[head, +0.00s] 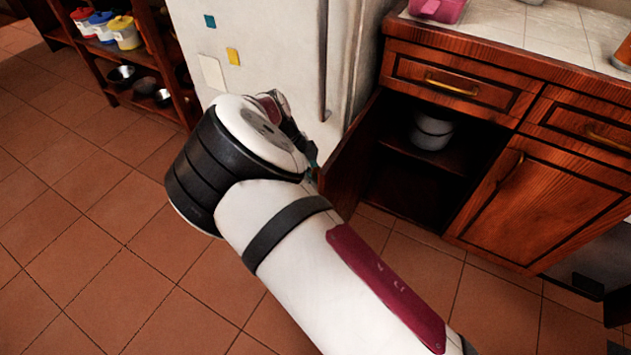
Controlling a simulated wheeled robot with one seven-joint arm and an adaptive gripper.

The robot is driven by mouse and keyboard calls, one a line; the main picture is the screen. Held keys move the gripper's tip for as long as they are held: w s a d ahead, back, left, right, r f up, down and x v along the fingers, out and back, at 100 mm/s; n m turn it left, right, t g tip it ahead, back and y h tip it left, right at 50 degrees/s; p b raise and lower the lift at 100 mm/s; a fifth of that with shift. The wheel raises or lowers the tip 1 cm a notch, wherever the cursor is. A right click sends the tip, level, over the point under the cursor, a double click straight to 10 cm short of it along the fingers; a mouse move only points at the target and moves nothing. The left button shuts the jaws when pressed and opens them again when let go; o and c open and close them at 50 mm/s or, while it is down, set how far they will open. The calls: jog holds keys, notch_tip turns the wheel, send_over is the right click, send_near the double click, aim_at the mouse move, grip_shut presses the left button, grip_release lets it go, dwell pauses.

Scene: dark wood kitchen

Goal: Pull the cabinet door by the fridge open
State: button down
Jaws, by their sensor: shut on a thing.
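The cabinet door (347,168) beside the fridge (285,60) stands swung wide open, its dark wood panel seen at a steep angle next to the fridge side. The cabinet's dark inside shows, with a white pot (432,131) on its shelf. My gripper (312,168) is at the outer side of the open door, between it and the fridge front. It is shut on the door's handle; the fingertips and the handle are largely hidden behind my wrist and arm.
A closed cabinet door (545,200) and drawers (460,84) lie to the right under a tiled counter (560,30). A wooden shelf with jars and pots (125,50) stands at the upper left. The tiled floor (75,240) at left is clear.

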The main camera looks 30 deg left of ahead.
jog(key=shift+s+f, duration=0.1)
jog(key=shift+s, duration=0.05)
jog(key=c, duration=1.7)
grip_release()
jog(key=v, duration=1.2)
